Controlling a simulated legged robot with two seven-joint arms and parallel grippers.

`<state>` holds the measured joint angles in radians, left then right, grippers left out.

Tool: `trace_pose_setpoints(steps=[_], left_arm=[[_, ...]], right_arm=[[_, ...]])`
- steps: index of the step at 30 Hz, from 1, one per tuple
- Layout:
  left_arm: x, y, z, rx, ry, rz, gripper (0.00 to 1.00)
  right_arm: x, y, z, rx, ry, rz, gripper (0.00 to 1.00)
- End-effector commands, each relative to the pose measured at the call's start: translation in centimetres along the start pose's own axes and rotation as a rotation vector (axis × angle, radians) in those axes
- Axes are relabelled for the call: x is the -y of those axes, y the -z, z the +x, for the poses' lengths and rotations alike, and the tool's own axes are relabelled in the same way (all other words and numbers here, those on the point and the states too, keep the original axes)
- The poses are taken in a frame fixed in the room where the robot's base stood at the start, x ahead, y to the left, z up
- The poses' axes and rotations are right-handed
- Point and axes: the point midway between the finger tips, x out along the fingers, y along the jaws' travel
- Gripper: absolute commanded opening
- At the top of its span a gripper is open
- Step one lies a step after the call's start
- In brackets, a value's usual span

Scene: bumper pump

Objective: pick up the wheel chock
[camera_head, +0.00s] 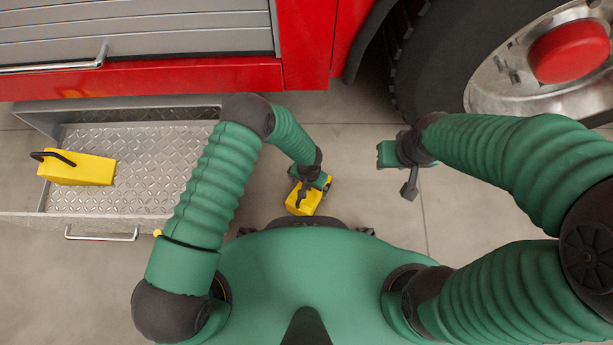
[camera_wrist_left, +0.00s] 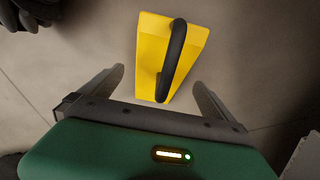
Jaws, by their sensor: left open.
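A yellow wheel chock (camera_head: 301,202) is on the floor just in front of my body, partly covered by my left gripper (camera_head: 309,186) in the head view. In the left wrist view the chock (camera_wrist_left: 152,50) shows its black looped handle (camera_wrist_left: 174,62). The left gripper (camera_wrist_left: 160,80) is open, with one finger on each side of the chock's near end and visible gaps. It does not hold the chock. A second yellow chock (camera_head: 82,169) with a black handle lies in the drawer at left. My right gripper (camera_head: 402,153) is empty near the wheel; its jaw opening is unclear.
An open metal drawer (camera_head: 150,158) with a tread-plate bottom juts out at left under a red vehicle (camera_head: 180,75). A large black tire (camera_head: 438,60) stands at upper right.

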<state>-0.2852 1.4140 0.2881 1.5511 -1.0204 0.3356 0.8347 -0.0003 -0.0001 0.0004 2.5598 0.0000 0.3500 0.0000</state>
Motion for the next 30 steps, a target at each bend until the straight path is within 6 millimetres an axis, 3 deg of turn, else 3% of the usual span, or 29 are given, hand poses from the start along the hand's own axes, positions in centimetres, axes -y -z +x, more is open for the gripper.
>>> trace_pose_setpoints(steps=[1,6,14,30], left_arm=[[0.1,-0.5,1.7,0.004,0.000,0.002,1.00],[0.3,-1.0,4.5,0.002,0.000,-0.001,1.00],[0.3,-1.0,4.5,0.001,0.000,0.001,1.00],[0.3,-1.0,4.5,0.002,0.001,0.001,0.32]], right_arm=[[0.0,-0.3,1.5,0.000,0.000,0.000,0.35],[0.0,-0.9,3.6,0.001,0.000,0.001,0.35],[0.0,-0.8,3.5,0.000,0.000,0.001,0.35],[0.0,-0.8,3.5,0.000,0.000,0.001,0.35]])
